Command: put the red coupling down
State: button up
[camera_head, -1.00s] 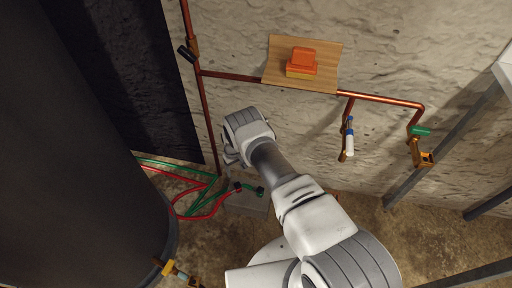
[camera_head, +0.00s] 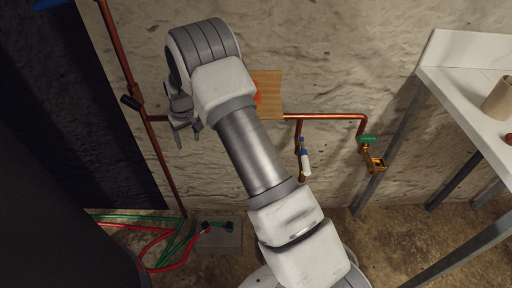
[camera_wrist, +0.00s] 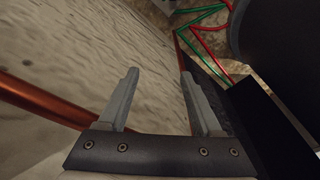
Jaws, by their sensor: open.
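My gripper (camera_head: 188,134) is raised in front of the stone wall, left of the wooden board. In the wrist view its two fingers (camera_wrist: 158,76) are spread with nothing between them. A red hose (camera_head: 178,262) runs over the floor to a dark end fitting (camera_head: 206,228) at a grey block (camera_head: 222,242), well below my gripper. I cannot make out a separate red coupling there. A small red-brown thing (camera_head: 508,138) is cut off at the right edge, on the white table; I cannot tell what it is.
Copper pipe (camera_head: 335,117) crosses the wall, with a vertical run (camera_head: 160,155) near my gripper. A blue-and-white valve (camera_head: 305,160) and green-handled tap (camera_head: 368,142) hang right. A white table (camera_head: 460,60) carries a cardboard tube (camera_head: 498,98).

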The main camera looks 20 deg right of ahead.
jog(key=s+d+r+t, duration=0.1)
jog(key=s+d+r, duration=0.1)
jog(key=s+r, duration=0.45)
jog(key=s+d+r+m, duration=0.15)
jog(key=s+r, duration=0.25)
jog(key=r, duration=0.6)
jog(key=s+d+r+t, duration=0.1)
jog(key=s+d+r, duration=0.1)
jog(key=s+r, duration=0.5)
jog(key=s+d+r+t, duration=0.1)
jog(key=s+r, duration=0.1)
jog(key=s, duration=0.8)
jog(key=s+d+r+m, duration=0.1)
jog(key=s+d+r, duration=0.1)
jog(key=s, duration=0.8)
jog(key=shift+s+r+t, duration=0.2)
jog(key=shift+r+t, duration=0.2)
jog(key=shift+r, duration=0.05)
notch_tip(320, 180, up, 22)
jog(key=p, duration=2.2)
jog(key=shift+r, duration=0.15)
